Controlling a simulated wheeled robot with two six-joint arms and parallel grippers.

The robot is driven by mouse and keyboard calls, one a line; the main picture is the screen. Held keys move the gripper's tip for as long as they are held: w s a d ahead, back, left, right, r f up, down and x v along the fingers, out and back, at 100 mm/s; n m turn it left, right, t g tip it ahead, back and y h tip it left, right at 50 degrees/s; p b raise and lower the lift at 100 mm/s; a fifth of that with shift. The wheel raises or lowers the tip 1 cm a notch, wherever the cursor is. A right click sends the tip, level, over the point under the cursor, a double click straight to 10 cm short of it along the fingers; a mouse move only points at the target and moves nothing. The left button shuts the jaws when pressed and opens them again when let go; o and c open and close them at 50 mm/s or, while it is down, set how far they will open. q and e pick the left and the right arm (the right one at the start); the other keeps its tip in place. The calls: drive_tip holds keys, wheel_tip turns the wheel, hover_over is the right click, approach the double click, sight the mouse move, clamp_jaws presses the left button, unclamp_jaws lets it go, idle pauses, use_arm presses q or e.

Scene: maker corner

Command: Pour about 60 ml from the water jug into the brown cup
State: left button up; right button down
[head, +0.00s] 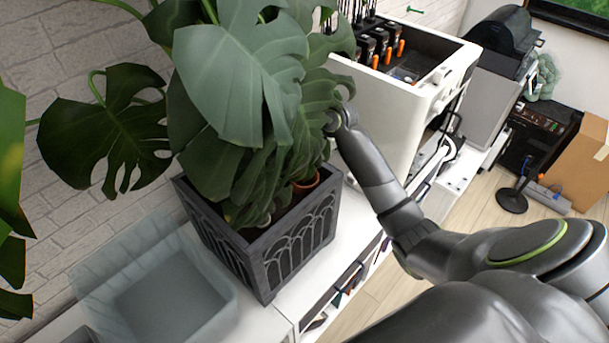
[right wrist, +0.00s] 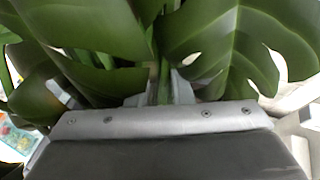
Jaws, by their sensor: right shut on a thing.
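My right arm reaches in from the right in the head view, and its far end goes behind the leaves of a large potted plant (head: 235,85). The fingers of my right gripper (right wrist: 162,92) show in the right wrist view, close together on a narrow green thing (right wrist: 163,78) among the leaves. I cannot tell whether that is a stem or part of a held object. A small brown rim (head: 306,184) shows under the leaves at the planter; I cannot tell whether it is the brown cup. I cannot make out the water jug. My left gripper is not in view.
The dark square planter (head: 290,258) stands on a white cabinet top (head: 352,212). A translucent bin (head: 160,290) is to its left. A white machine (head: 392,125) with orange-tipped parts stands behind it. Leaves crowd around my right gripper.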

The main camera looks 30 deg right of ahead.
drive_tip(key=shift+s+d+r+t, duration=0.2)
drive_tip(key=shift+r+t, duration=0.1)
idle(0.8)
drive_tip(key=w+a+g+h, duration=0.1)
drive_tip(key=w+f+g, duration=0.1)
drive_tip(key=shift+a+g+h, duration=0.3)
drive_tip(key=shift+a+h, duration=0.05)
drive_tip(key=shift+h, duration=0.05)
drive_tip(key=shift+w+a+f+g+h, duration=0.3)
drive_tip(key=shift+w+g+h, duration=0.2)
drive_tip(key=shift+g, duration=0.1)
drive_tip(key=shift+r, duration=0.1)
drive_tip(key=shift+g+h, duration=0.3)
drive_tip(key=shift+g, duration=0.1)
drive_tip(key=shift+w+a, duration=0.15)
drive_tip(key=shift+a, duration=0.05)
drive_tip(key=shift+d, duration=0.1)
